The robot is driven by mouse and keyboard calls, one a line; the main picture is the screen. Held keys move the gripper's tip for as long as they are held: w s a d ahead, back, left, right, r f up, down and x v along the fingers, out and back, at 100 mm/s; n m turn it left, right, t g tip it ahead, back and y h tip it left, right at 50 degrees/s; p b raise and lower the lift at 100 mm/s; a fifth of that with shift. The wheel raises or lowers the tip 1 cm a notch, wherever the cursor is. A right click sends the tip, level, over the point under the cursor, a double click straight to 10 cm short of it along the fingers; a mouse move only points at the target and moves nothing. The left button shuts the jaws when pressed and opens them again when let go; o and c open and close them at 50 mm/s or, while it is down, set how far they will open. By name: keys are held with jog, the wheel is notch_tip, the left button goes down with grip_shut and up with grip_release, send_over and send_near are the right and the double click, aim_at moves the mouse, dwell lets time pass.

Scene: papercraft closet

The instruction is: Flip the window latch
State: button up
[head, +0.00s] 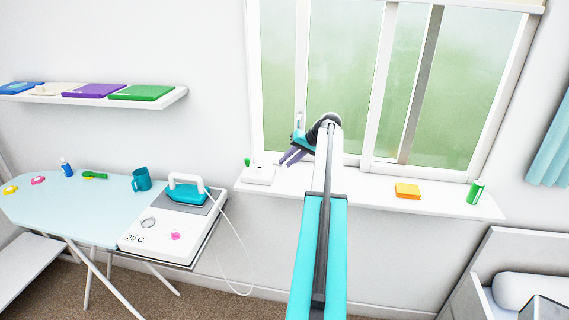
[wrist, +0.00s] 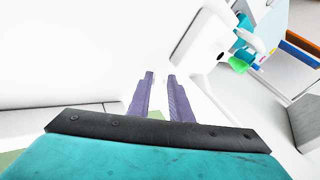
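The window (head: 345,60) has a white frame and greenish panes. A small pale upright piece on its left frame, probably the latch (head: 298,119), shows just above my gripper; it is too small to tell its position. My gripper (head: 285,161) is in front of the lower left of the window, above the sill, with its fingers pointing down and left. In the wrist view, the two purple fingers of my gripper (wrist: 161,76) stand apart with nothing between them. I cannot make out the latch in the wrist view.
A white box (head: 260,175) sits on the windowsill (head: 350,196) left of my gripper. An orange block (head: 407,191) and a green can (head: 475,192) stand at the right. An ironing board (head: 100,207) with a teal iron (head: 186,194) is at left. The sill's middle is clear.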

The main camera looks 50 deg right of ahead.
jog(key=b+v, duration=0.3)
jog(key=v, duration=1)
jog(key=shift+s, duration=0.2)
jog(key=shift+r, duration=0.15)
